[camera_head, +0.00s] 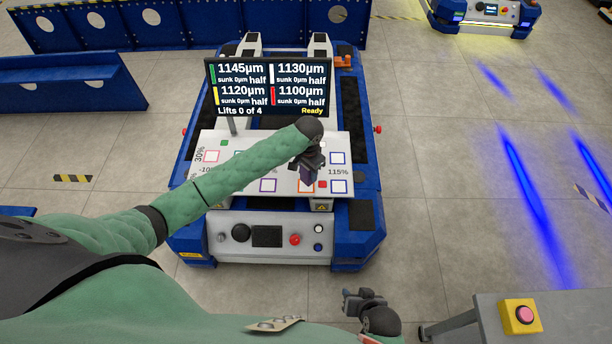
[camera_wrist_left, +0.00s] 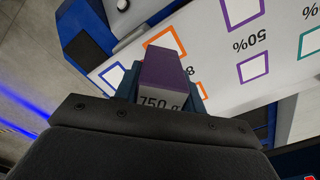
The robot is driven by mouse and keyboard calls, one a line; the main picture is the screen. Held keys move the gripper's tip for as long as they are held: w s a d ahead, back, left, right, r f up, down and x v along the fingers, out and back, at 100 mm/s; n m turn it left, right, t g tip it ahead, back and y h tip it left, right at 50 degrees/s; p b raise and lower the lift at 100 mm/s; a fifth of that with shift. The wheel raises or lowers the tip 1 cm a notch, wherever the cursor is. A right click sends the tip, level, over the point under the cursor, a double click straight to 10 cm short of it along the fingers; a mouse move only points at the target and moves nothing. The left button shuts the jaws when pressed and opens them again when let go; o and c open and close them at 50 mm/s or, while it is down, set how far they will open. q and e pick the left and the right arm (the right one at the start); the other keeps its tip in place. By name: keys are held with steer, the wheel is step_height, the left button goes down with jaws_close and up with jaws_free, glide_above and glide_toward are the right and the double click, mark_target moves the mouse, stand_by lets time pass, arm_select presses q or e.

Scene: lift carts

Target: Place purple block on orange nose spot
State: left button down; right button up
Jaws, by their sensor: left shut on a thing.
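The purple block (camera_wrist_left: 162,70) is held in my left gripper (camera_wrist_left: 165,88), its grey face marked 750 g toward the wrist camera. In the head view my left gripper (camera_head: 308,172) points down over the front right of the white board (camera_head: 240,181) on the blue cart. An orange-outlined spot (camera_head: 306,187) lies at the board's front edge, partly hidden by the gripper. In the wrist view an orange outline (camera_wrist_left: 165,41) shows just beyond the block; I cannot tell the block's height above the board. My right gripper (camera_head: 364,302) hangs at the lower right, away from the cart.
A display (camera_head: 268,87) stands behind the board and reads "Lifts 0 of 4" and "Ready". Other coloured outlined spots lie on the board. A grey table with a pink button (camera_head: 524,315) stands at the lower right. Blue frames (camera_head: 75,96) stand at the left.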

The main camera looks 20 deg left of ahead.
mark_target(306, 176)
arm_select(q)
steer(key=shift+w+a+f, duration=0.25)
steer(key=shift+w+a, duration=0.05)
steer(key=shift+a, duration=0.15)
steer(key=shift+f, duration=2)
steer(key=shift+f, duration=0.1)
arm_select(e)
steer(key=shift+r, duration=0.2)
arm_select(q)
steer(key=c, duration=0.8)
jaws_free()
steer(key=shift+c, duration=0.2)
arm_select(e)
steer(key=shift+r, duration=0.1)
steer(key=shift+w, duration=0.1)
